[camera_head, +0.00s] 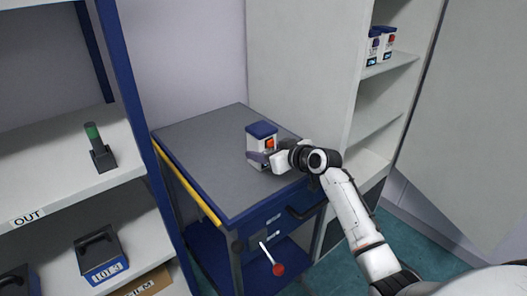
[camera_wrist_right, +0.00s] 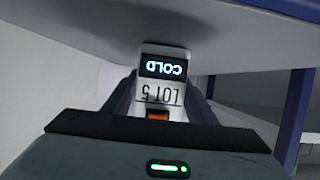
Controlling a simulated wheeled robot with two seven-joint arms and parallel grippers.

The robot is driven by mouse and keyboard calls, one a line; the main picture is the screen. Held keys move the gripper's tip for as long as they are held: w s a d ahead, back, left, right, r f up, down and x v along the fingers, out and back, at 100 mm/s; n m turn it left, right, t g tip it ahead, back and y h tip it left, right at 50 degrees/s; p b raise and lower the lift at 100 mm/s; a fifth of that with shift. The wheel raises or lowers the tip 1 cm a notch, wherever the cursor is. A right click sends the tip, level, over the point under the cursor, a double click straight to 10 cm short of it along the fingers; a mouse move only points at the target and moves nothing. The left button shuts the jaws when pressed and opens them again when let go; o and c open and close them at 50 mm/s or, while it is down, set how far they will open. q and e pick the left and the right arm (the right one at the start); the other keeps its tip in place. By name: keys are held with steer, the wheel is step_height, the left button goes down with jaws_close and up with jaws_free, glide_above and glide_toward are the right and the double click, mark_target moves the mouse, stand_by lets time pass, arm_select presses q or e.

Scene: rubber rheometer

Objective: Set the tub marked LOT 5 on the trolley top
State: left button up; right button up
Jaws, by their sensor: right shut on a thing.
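The tub marked LOT 5 (camera_wrist_right: 160,80) is white and shows a lit COLD display; both markings appear upside down in the right wrist view. In the head view the tub (camera_head: 261,131) has a blue lid and is upright over the right part of the trolley's grey top (camera_head: 195,150). My right gripper (camera_head: 260,157) is shut on it from the front right; its fingers flank the tub in the wrist view (camera_wrist_right: 160,100). The tub's base is at or just above the trolley top; I cannot tell if it touches. My left gripper is not in view.
An open cabinet (camera_head: 385,120) at the right holds blue-lidded tubs (camera_head: 380,45). A rack (camera_head: 60,190) at the left holds a green-topped item (camera_head: 99,148) and a tub marked LOT 3 (camera_head: 102,258). A red-knobbed lever (camera_head: 277,269) is at the trolley's front. The left of the top is clear.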

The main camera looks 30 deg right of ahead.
steer(key=shift+r, duration=0.1)
steer(key=o, duration=1.2)
steer(key=shift+f, duration=0.2)
steer(key=shift+o, duration=0.2)
steer(key=shift+r, duration=0.25)
steer(key=shift+s, duration=0.4)
steer(key=v, duration=1.1)
steer(key=shift+s, duration=0.1)
